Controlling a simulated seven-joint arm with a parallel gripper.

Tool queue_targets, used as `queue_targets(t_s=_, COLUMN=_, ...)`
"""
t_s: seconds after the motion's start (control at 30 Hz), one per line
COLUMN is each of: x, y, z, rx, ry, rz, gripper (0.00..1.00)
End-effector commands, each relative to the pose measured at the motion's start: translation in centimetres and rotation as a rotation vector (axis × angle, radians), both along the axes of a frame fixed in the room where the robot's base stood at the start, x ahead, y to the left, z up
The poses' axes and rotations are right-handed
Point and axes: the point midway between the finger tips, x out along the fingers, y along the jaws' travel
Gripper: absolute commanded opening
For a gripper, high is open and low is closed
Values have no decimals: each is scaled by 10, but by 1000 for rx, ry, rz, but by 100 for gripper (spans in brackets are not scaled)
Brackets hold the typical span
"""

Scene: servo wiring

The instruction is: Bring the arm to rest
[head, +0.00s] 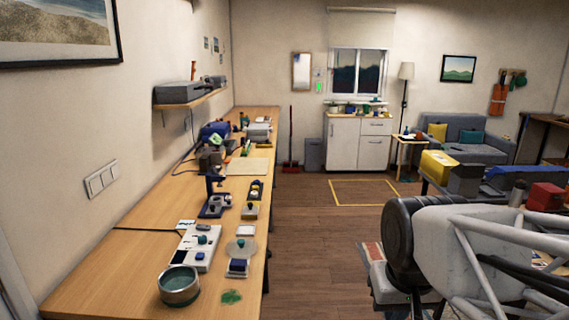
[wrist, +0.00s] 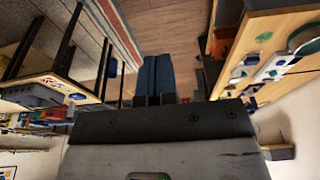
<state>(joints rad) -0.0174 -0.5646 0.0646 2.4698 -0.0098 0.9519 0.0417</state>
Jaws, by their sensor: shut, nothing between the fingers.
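My gripper (wrist: 154,72) shows in the wrist view, with its two dark blue fingers side by side and shut, nothing between them. Beyond the fingertips is brown wood floor, and they touch nothing that I can see. In the head view my arm's links fill the lower right, and the gripper itself is not visible there. The long wooden workbench (head: 120,262) runs along the left wall, apart from my arm. A white board (head: 196,247) with small teal and blue parts lies on it.
On the bench are a round metal bowl (head: 179,286), a blue stand (head: 214,197) and several small tools. A second table with a yellow box (head: 439,166) and a red box (head: 545,197) stands at right, near my arm. Open floor (head: 310,250) lies between.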

Motion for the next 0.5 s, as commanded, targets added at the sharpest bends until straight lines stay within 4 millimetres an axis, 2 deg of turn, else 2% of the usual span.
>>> queue_targets(t_s=0.03, x=-10, y=-2, z=-4, rx=-1, ry=-4, rz=-1, gripper=0)
queue_targets(t_s=0.2, x=-30, y=-7, z=-15, rx=-5, ry=-11, rz=-2, gripper=0)
queue_targets(t_s=0.5, x=-38, y=-8, z=-20, rx=-6, ry=-12, rz=-1, gripper=0)
